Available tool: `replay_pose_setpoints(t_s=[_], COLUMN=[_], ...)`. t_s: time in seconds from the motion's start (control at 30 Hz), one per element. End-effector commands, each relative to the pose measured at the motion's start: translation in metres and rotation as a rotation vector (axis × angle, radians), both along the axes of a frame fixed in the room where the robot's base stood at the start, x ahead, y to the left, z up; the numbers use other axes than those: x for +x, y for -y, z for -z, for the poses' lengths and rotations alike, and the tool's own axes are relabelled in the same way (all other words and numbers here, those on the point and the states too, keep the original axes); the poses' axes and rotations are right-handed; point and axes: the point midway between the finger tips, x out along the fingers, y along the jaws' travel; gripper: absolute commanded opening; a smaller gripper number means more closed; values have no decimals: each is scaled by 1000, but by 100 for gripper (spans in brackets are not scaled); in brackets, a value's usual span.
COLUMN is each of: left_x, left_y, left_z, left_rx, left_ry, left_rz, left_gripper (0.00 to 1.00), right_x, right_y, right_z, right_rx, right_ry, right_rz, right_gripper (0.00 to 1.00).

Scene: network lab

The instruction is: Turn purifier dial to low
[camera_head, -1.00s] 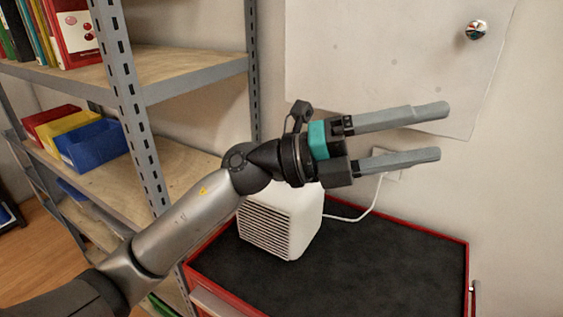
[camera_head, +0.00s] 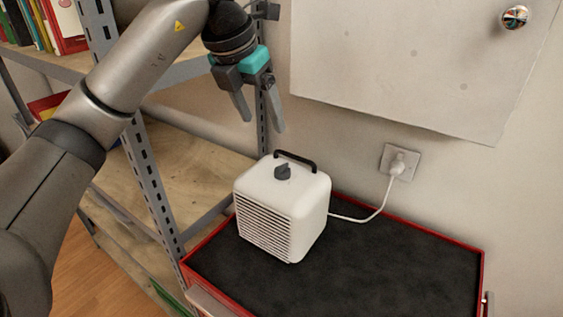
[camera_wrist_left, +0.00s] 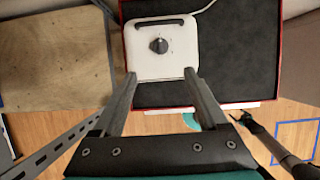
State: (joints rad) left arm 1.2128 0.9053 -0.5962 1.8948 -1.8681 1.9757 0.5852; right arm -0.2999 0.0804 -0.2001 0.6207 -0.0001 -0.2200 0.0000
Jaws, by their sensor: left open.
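The white purifier (camera_head: 281,208) stands upright on the black top of a red-edged cabinet, its slatted grille facing front left. Its dark dial (camera_head: 283,172) sits on the top face, in front of a black carrying handle (camera_head: 296,161). My left gripper (camera_head: 262,127) is open and empty, pointing down above the purifier and a little to its left, apart from it. In the left wrist view, the purifier top and the dial (camera_wrist_left: 159,45) show beyond the two spread fingers (camera_wrist_left: 157,76). The dial's setting marks are too small to read. My right gripper is not in the head view.
The cabinet top (camera_head: 400,262) is clear to the right of the purifier. A white cord runs from the purifier to a wall socket (camera_head: 399,163). A metal shelf rack (camera_head: 150,185) stands close on the left. A pale board (camera_head: 420,60) hangs on the wall behind.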

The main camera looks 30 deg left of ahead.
Motion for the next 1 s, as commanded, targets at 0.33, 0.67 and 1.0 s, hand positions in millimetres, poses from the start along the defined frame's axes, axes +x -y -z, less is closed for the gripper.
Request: replay_pose_setpoints(t_s=[0.33,0.67,1.0], left_x=[22,47,56], left_y=[4,7,9], left_z=[59,119,139], left_rx=[-1,-2,-2], left_ry=[-8,-6,-1], left_rz=[2,2,3], left_gripper=[76,76,76], right_x=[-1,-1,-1], right_y=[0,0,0], right_z=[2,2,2], right_rx=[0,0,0], right_ry=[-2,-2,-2], right_rz=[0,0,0], right_gripper=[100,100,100])
